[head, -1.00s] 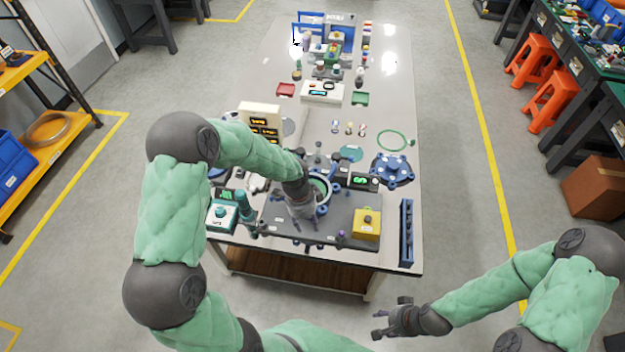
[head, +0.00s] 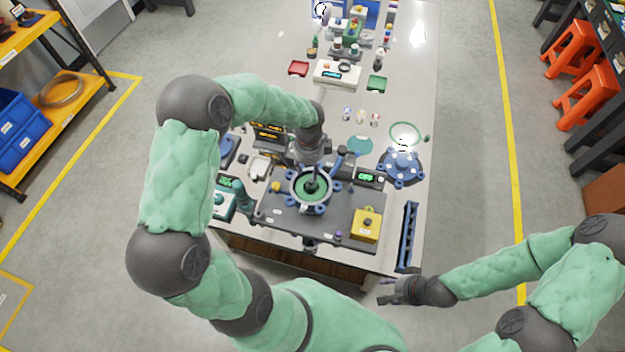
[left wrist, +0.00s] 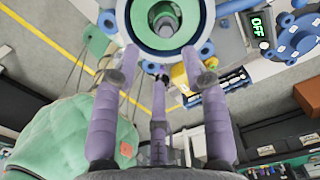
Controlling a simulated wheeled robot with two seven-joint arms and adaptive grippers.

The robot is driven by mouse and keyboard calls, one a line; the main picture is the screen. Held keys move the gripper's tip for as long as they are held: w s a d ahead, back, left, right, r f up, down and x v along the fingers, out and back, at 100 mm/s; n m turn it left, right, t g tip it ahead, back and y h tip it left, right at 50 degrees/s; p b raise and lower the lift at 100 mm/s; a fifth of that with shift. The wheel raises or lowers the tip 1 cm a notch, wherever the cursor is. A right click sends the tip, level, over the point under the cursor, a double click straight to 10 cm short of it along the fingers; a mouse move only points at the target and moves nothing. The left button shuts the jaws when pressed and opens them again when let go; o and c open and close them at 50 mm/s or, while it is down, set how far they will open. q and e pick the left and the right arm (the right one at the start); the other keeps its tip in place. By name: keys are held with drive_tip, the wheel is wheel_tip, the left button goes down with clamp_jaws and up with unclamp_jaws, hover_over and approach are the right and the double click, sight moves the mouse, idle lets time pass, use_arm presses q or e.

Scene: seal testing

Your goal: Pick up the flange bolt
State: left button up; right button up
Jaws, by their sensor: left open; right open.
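The round test fixture (head: 311,205) has a blue lugged rim, a pale ring and a green inside with a dark post at its centre. It stands on a dark plate, and shows at the top of the left wrist view (left wrist: 195,42). Several small blue bolt-like parts sit around its rim; I cannot tell which is the flange bolt. A blue lidded flange (head: 401,168) lies to the right. My left gripper (left wrist: 165,75) is open and empty, its fingers pointing at the fixture; in the head view it is at the fixture's far side. My right gripper (head: 385,292) is open and empty, off the table's front.
A yellow box (head: 366,226) stands at the plate's right front. A blue slotted rack (head: 407,237) lies along the table's right edge. A teal box (head: 219,204) stands at the left. A green ring (head: 405,133) and red and green trays lie farther back.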

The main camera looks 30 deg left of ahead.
sight(311, 180)
use_arm(q)
drive_tip(key=f, duration=0.5)
drive_tip(key=w+f, duration=0.1)
drive_tip(key=f, duration=0.2)
drive_tip(key=shift+f+b, duration=0.3)
drive_tip(key=shift+f, duration=0.05)
clamp_jaws()
